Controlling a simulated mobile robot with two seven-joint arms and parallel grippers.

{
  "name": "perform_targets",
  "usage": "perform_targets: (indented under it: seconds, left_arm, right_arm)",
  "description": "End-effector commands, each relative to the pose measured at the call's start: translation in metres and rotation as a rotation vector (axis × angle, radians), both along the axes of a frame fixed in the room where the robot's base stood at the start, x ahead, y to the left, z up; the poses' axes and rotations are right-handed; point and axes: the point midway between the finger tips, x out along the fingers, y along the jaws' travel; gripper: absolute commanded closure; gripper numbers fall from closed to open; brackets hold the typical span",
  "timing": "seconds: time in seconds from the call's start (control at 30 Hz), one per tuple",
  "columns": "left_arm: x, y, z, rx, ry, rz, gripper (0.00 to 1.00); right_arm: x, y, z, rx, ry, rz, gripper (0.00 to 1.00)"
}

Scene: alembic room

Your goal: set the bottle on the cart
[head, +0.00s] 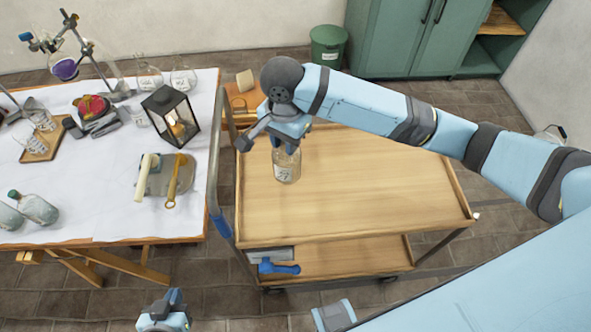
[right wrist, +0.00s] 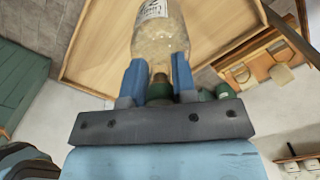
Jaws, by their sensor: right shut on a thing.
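A clear glass bottle (head: 287,167) with a white label is upright over the left part of the wooden cart top (head: 370,185). My right gripper (head: 288,140) comes down on it from above and is shut on its neck. In the right wrist view the bottle (right wrist: 161,38) sits between the blue fingers of my right gripper (right wrist: 158,85), with the cart top (right wrist: 100,50) behind it. I cannot tell whether its base touches the cart top. My left gripper (head: 165,312) is low at the bottom edge, away from the cart; its fingers are unclear.
The cart has a handle rail (head: 217,165) on its left side and a lower shelf (head: 350,260). A white-covered table (head: 100,205) with glassware, a lantern (head: 171,117) and bottles (head: 38,208) stands left of it. The cart top right of the bottle is clear.

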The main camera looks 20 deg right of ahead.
Motion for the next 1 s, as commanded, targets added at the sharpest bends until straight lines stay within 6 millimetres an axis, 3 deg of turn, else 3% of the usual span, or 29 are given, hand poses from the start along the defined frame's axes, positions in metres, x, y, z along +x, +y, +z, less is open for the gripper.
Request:
perform_targets:
  seconds: [0.2,0.4,1.0]
  left_arm:
    - [0.002,0.001,0.001,0.002,-0.004,0.002,1.0]
    - [0.002,0.001,0.001,0.002,-0.004,0.002,1.0]
    - [0.002,0.001,0.001,0.001,-0.004,0.002,1.0]
  right_arm:
    - [0.0,-0.001,-0.059,-0.003,0.003,-0.001,1.0]
    - [0.0,-0.001,-0.101,-0.001,0.0,0.001,1.0]
    - [0.0,0.0,-0.158,0.001,-0.002,0.002,1.0]
